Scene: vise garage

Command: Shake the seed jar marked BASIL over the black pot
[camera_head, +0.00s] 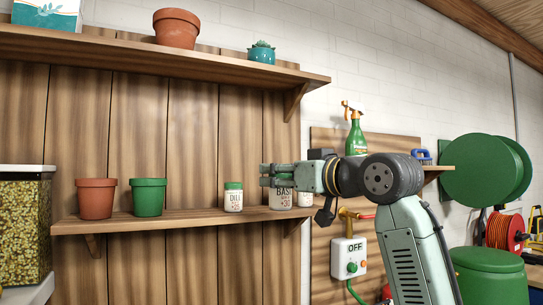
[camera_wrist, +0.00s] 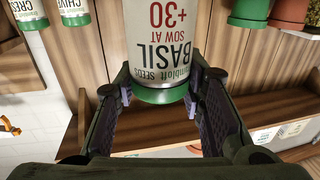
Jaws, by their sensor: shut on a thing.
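The seed jar marked BASIL (camera_head: 283,198) is white with a green lid and stands upright at the right part of the lower shelf. I cannot tell whether its base touches the shelf. My gripper (camera_head: 277,176) reaches in from the right and is shut on it near the lid, partly covering its top. In the wrist view the BASIL jar (camera_wrist: 166,38) appears upside down, its green lid between my fingers (camera_wrist: 160,95). No black pot shows in either view.
A DILL jar (camera_head: 233,197) stands left of BASIL and another jar (camera_head: 306,199) stands close on its right. A green pot (camera_head: 148,197) and a terracotta pot (camera_head: 96,198) share the lower shelf (camera_head: 180,219). The upper shelf (camera_head: 200,62) hangs above.

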